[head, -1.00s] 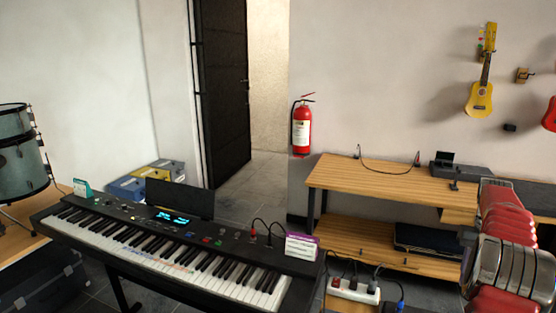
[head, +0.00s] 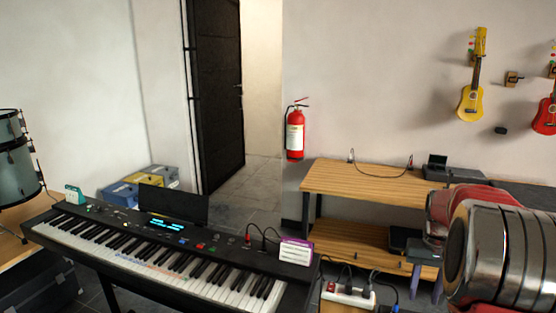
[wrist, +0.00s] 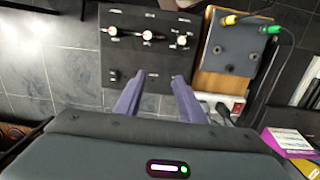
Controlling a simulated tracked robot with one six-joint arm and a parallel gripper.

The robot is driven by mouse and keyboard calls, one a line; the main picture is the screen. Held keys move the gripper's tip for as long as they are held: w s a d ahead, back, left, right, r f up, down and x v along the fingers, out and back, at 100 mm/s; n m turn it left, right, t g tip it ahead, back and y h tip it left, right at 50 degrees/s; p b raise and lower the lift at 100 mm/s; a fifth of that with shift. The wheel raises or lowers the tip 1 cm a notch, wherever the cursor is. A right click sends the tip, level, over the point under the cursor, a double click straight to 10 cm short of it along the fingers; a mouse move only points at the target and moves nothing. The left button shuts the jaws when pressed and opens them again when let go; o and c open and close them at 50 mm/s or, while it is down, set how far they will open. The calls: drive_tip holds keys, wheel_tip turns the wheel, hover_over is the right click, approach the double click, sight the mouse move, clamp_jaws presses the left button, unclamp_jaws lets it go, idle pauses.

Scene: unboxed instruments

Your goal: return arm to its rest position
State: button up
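My gripper (wrist: 158,77) shows in the wrist view with its two purple-grey fingers apart and nothing between them. It is open above a dark panel with knobs (wrist: 145,42). In the head view its fingertips (head: 427,284) hang below my red and silver arm at the lower right, in front of the wooden bench (head: 365,184). My arm hides part of the bench's right side.
A keyboard (head: 165,252) fills the lower left. A power strip (head: 348,296) with cables lies right of it. A red fire extinguisher (head: 295,133) and a yellow ukulele (head: 472,100) hang on the wall. A dark door (head: 213,90) stands at the back.

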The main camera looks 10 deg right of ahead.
drive_tip(key=s+a+r+n+t, duration=0.2)
drive_tip(key=s+a, duration=0.3)
drive_tip(key=a, duration=0.6)
drive_tip(key=s+a+r+n+t, duration=0.2)
drive_tip(key=s+a+r, duration=0.3)
drive_tip(key=a, duration=0.6)
drive_tip(key=s+a+r+n+t, duration=0.2)
drive_tip(key=s+a, duration=0.4)
drive_tip(key=a, duration=0.6)
drive_tip(key=shift+s+r, duration=0.15)
drive_tip(key=shift+r, duration=0.6)
drive_tip(key=shift+c, duration=0.6)
